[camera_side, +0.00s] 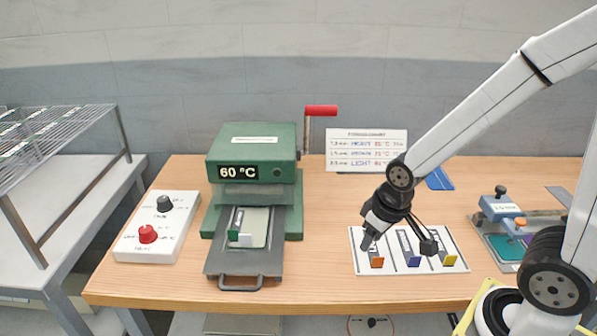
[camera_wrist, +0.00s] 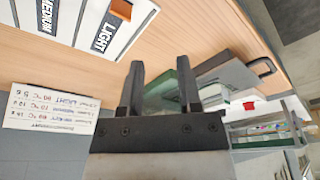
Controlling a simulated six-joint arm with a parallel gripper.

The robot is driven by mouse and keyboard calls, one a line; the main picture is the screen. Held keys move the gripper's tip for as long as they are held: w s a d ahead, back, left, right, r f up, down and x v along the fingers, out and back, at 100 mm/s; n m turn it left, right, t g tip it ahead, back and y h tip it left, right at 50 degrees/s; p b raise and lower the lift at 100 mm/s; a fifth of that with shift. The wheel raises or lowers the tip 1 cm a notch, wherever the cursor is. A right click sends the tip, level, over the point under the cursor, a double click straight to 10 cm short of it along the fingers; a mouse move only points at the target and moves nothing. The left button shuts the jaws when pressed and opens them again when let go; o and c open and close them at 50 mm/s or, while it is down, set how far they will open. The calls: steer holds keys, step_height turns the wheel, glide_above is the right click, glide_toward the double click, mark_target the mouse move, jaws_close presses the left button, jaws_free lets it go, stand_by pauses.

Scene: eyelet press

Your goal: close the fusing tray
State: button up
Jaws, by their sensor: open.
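The fusing tray (camera_side: 222,262) is a dark grey plate with a bar handle (camera_side: 240,284). It sticks out from the front of the green press (camera_side: 252,152), toward the table's front edge. A pale piece with a green-and-white item (camera_side: 240,238) lies on it. In the wrist view the tray's handle (camera_wrist: 265,67) shows at the right, beyond my fingers, with part of the green press (camera_wrist: 165,92) behind them. My gripper (camera_side: 398,246) is open and empty, above the white card to the right of the tray and apart from it.
The white card (camera_side: 360,266) carries orange, blue and yellow tabs. A control box (camera_side: 160,225) with black and red knobs stands left of the press. A red crank handle (camera_side: 320,111) rises behind the press. A sign (camera_side: 366,148) stands at the back. Table between tray and card is clear.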

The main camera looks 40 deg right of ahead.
steer(key=c, duration=0.4)
steer(key=shift+w+a+n, duration=0.15)
steer(key=shift+a+n, duration=0.05)
steer(key=shift+n, duration=0.1)
jaws_close()
steer(key=w+a+n+t+h, duration=0.2)
steer(key=w+a+n, duration=0.3)
steer(key=a+n, duration=0.8)
steer(key=w+a+f+n+t+h, duration=0.1)
steer(key=w+a+n+h, duration=0.3)
steer(key=a+n, duration=0.9)
steer(key=shift+w+a+t, duration=0.2)
steer(key=shift+w+t, duration=0.2)
steer(key=shift+w, duration=0.55)
